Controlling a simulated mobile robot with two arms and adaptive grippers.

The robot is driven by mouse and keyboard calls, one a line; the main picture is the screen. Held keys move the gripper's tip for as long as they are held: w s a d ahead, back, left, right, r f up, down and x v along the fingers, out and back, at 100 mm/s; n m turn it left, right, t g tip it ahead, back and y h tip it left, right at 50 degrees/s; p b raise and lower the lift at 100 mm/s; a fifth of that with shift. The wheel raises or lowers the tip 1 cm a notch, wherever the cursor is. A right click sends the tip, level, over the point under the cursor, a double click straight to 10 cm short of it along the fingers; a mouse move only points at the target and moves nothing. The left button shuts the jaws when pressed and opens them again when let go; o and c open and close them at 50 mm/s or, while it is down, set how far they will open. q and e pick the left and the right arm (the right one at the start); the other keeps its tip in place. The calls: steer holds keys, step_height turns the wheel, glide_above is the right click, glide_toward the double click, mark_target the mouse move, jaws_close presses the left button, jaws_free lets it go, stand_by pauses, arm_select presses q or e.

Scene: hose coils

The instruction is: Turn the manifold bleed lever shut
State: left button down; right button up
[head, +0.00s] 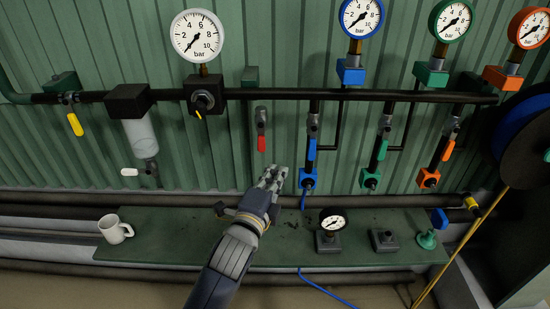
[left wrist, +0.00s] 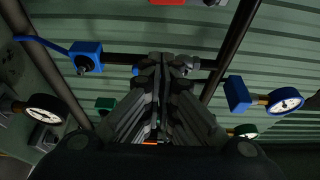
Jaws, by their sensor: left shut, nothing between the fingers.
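The black manifold pipe (head: 350,95) runs along the green corrugated wall. A valve with a red lever (head: 261,143) hangs below it at the middle; the lever points straight down. A red part (left wrist: 167,2) shows at the top edge of the left wrist view. Other drops carry blue (head: 311,150), green (head: 382,150) and orange (head: 448,151) levers. No label tells which is the bleed lever. My left gripper (head: 275,172) is shut and empty, below and slightly right of the red lever and apart from it. Its closed fingers (left wrist: 165,65) fill the middle of the left wrist view. My right gripper is not in view.
A green shelf (head: 180,250) holds a white mug (head: 114,229), a loose gauge (head: 332,229) and a small block (head: 384,240). A blue coupling (head: 308,179) with a blue hose is just right of my gripper. A hose reel (head: 525,130) stands at the right.

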mark_target(261, 137)
arm_select(q)
steer(key=w+p, duration=0.3)
steer(key=w, duration=0.6)
steer(key=shift+w+a, duration=0.3)
steer(key=shift+a, duration=0.1)
steer(key=shift+w, duration=0.1)
